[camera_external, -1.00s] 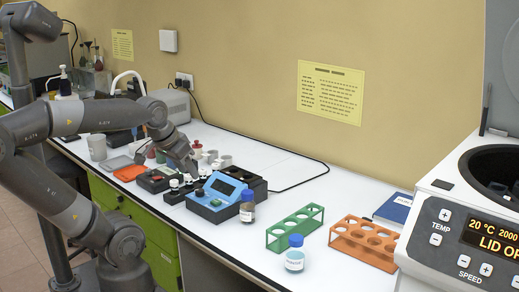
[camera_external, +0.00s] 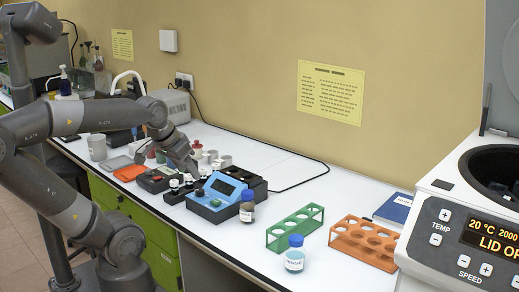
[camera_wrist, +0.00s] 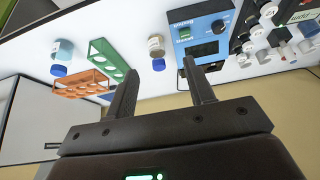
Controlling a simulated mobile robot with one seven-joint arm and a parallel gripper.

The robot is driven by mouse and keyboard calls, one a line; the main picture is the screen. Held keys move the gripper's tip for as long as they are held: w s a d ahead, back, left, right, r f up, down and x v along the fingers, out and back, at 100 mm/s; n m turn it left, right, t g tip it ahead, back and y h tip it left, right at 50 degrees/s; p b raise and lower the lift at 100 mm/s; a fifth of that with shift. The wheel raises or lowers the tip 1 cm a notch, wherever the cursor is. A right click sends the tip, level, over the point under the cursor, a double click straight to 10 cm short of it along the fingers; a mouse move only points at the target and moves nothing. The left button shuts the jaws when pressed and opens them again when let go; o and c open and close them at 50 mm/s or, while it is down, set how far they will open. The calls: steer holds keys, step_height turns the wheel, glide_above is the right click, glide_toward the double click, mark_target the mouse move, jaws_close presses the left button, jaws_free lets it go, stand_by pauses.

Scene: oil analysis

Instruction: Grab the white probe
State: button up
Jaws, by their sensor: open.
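My gripper (camera_wrist: 160,66) is open and empty in the wrist view, its two dark fingers apart. In the external view my gripper (camera_external: 192,168) is low over the bench, just behind and left of the blue device (camera_external: 217,194). The blue device with a screen also shows in the wrist view (camera_wrist: 205,28), beyond the right finger. I cannot single out the white probe with certainty. Several small white-topped items (camera_external: 174,184) stand left of the blue device, and small white and black parts (camera_wrist: 250,45) show right of it in the wrist view.
A green rack (camera_external: 295,228), an orange rack (camera_external: 364,243) and a blue-capped bottle (camera_external: 295,260) stand farther right. A centrifuge (camera_external: 465,235) with an open lid fills the right end. A black cable crosses the white bench.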

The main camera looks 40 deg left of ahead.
steer(key=w+a+r+n+y, duration=0.15)
steer(key=w+a+n, duration=0.35)
steer(key=w+a, duration=1.25)
steer(key=w+a+f+n+y, duration=0.1)
steer(key=w+a+f, duration=0.15)
steer(key=a, duration=0.35)
steer(key=w+a+f+n+g+y, duration=0.1)
steer(key=w+a+f+n, duration=0.1)
steer(key=w+a, duration=0.3)
steer(key=w+a+f+n+y, duration=0.1)
steer(key=w+a+f, duration=0.15)
steer(key=a, duration=0.45)
steer(key=shift+a+x, duration=0.2)
steer(key=shift+x, duration=2.75)
steer(key=shift+a+x, duration=0.2)
steer(key=shift+x, duration=2.75)
steer(key=shift+s+r, duration=0.1)
steer(key=shift+s, duration=0.05)
steer(key=shift+c, duration=0.4)
